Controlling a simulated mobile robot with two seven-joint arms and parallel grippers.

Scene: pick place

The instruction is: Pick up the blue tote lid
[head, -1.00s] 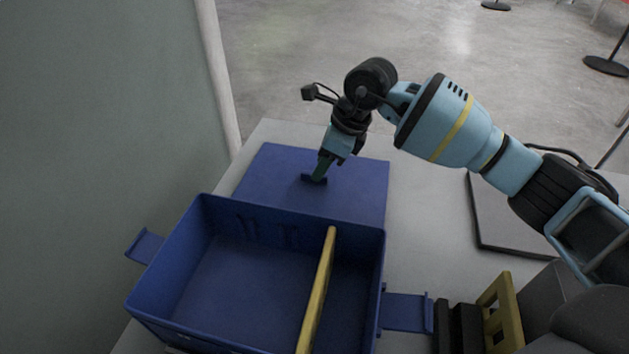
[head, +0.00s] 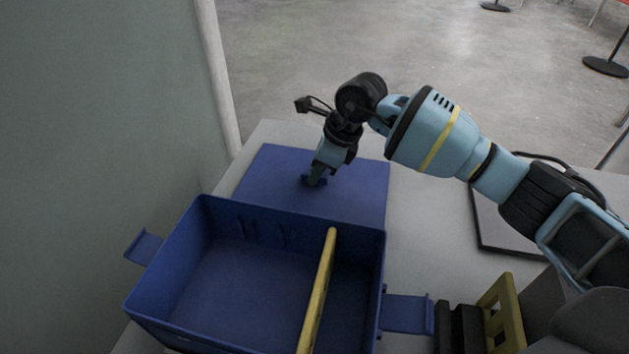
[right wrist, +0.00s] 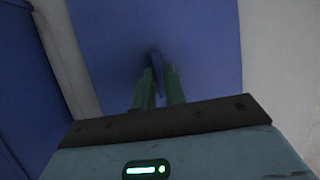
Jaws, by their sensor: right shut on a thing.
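The blue tote lid (head: 352,196) lies flat on the grey table behind the open blue tote (head: 215,270). It also shows in the right wrist view (right wrist: 205,45). My right gripper (head: 314,181) points down over the middle of the lid and is shut on the lid's small upright handle. In the right wrist view its green fingers (right wrist: 158,88) stand on either side of the thin blue handle. The lid appears to rest on the table; I cannot tell any gap under it. My left gripper is not in view.
The tote stands in front of the lid, with a yellow bar (head: 320,285) across it and a blue tab on each side. A grey wall (head: 100,120) is at the left. A dark-edged flat slab (head: 490,225) lies at the right. Bare table (head: 425,215) shows right of the lid.

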